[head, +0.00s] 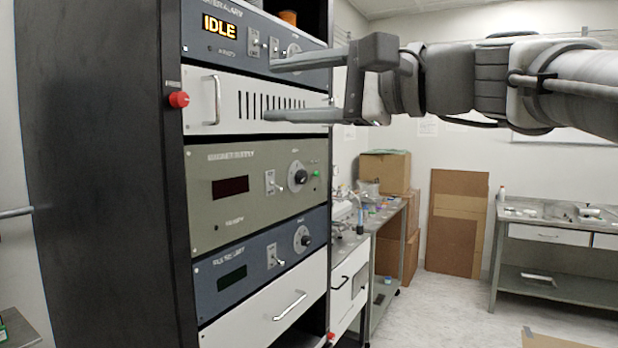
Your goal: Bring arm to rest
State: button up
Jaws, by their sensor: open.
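My gripper (268,92) is in the upper middle of the head view, at the end of my arm, which reaches in from the right. Its two fingers point left, one above the other, with a wide gap between them, and nothing is held there. The fingers are in front of the equipment rack (100,180), over the white vented panel (240,103) and the lower edge of the top blue panel (235,45), whose display reads IDLE. I cannot tell how far the fingertips are from the panels.
A red button (179,99) sits on the rack's edge. Below are a green-grey panel (240,215), a blue panel (225,255) and a white drawer (265,310). Cardboard boxes (385,172) and a side table (540,222) stand behind. Open floor (440,300) lies between.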

jog(key=s+d+f+n+g+h+p, duration=0.1)
jog(key=s+d+f+h, duration=0.3)
jog(key=f, duration=0.8)
jog(key=s+d+f+n+g+h, duration=0.1)
jog(key=s+d+f+n+h, duration=0.3)
jog(key=f, duration=0.9)
jog(key=s+d+f+n+g+h+p, duration=0.1)
jog(key=s+d+f+n+h, duration=0.2)
jog(key=f, duration=1)
jog(key=s+d+h, duration=0.2)
jog(key=d+h, duration=0.2)
jog(key=d, duration=0.1)
jog(key=shift+d+f+h+p, duration=0.15)
jog(key=shift+d+h+p, duration=0.15)
